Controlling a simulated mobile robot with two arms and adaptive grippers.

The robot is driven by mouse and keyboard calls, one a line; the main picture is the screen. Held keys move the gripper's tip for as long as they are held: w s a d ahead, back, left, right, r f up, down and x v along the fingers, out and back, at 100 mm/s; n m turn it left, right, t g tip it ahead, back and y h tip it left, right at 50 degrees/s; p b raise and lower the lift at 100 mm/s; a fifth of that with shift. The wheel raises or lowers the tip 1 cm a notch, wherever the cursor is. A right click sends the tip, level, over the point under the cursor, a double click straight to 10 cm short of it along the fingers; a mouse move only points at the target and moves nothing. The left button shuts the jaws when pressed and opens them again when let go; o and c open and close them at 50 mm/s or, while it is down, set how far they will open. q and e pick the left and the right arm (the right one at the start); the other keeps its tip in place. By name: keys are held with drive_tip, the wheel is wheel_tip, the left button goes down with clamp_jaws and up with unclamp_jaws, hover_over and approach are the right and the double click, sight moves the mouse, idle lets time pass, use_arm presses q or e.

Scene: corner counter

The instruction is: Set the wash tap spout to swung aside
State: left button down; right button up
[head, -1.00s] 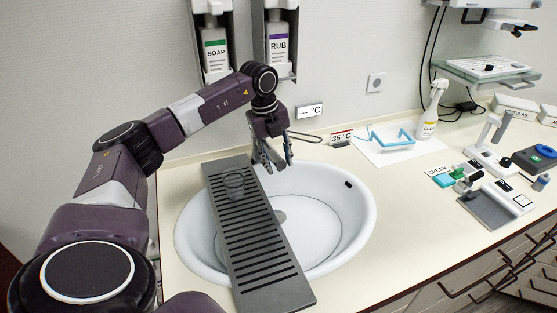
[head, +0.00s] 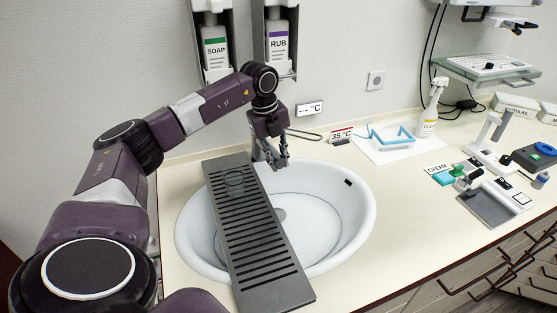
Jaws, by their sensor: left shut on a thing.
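The wash tap stands at the back rim of the white basin (head: 335,205), mostly hidden behind my left gripper (head: 277,163). Its thin looped lever (head: 308,136) sticks out to the right of the gripper. My left gripper reaches down from above at the back of the basin, with its fingers shut on the tap spout. The fingers cover the spout, so its exact angle is hard to tell. My right gripper is not in view.
Soap (head: 216,50) and rub (head: 278,45) dispensers hang on the wall above.

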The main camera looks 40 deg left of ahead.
use_arm(q)
drive_tip(key=shift+s, duration=0.1)
drive_tip(key=s+a+m+g+h, duration=0.1)
drive_tip(key=s+a+m, duration=0.7)
drive_tip(key=a, duration=0.1)
drive_tip(key=shift+s+a+p, duration=0.3)
drive_tip(key=shift+a+p, duration=0.05)
drive_tip(key=shift+p, duration=0.1)
drive_tip(key=shift+r, duration=0.15)
